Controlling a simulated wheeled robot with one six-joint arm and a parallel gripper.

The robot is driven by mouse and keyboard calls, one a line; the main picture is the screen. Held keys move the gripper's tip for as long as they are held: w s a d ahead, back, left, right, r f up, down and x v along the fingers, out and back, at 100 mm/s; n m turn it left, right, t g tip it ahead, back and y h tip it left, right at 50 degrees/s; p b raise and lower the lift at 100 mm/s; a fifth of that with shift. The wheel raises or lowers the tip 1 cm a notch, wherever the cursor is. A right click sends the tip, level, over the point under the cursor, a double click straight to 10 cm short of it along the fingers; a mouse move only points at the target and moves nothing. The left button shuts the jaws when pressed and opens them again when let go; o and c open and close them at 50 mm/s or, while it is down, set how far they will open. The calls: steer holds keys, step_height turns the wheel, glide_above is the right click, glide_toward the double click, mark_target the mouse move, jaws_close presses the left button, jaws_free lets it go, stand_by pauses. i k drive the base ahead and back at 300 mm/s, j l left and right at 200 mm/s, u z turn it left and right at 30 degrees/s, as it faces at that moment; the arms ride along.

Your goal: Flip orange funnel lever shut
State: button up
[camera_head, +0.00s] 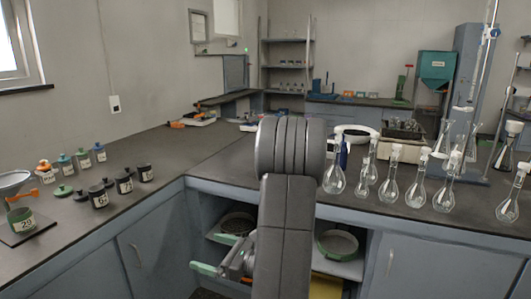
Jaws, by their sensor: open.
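A pale metal funnel (13,181) stands at the far left edge of the picture, partly cut off by the frame. A small orange piece (11,198), which looks like its lever, shows just below the bowl; it is too small to tell its setting. A green jar (22,221) with a pale numbered label stands under the funnel on a dark base plate. My gripper (212,254) is low in the middle, in front of the cabinets and below the counter top. Its pale green fingers are apart, point left and hold nothing. It is well away from the funnel, to its right.
Dark jars (125,182) and coloured-lid jars (83,160) stand right of the funnel on the left counter (160,163). Several glass flasks (390,190) line the right counter. My arm hides part of the corner. An open cabinet shelf (345,268) holds round sieves.

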mark_target(35, 192)
steer(key=u, duration=2.2)
steer(key=k+j, duration=0.05)
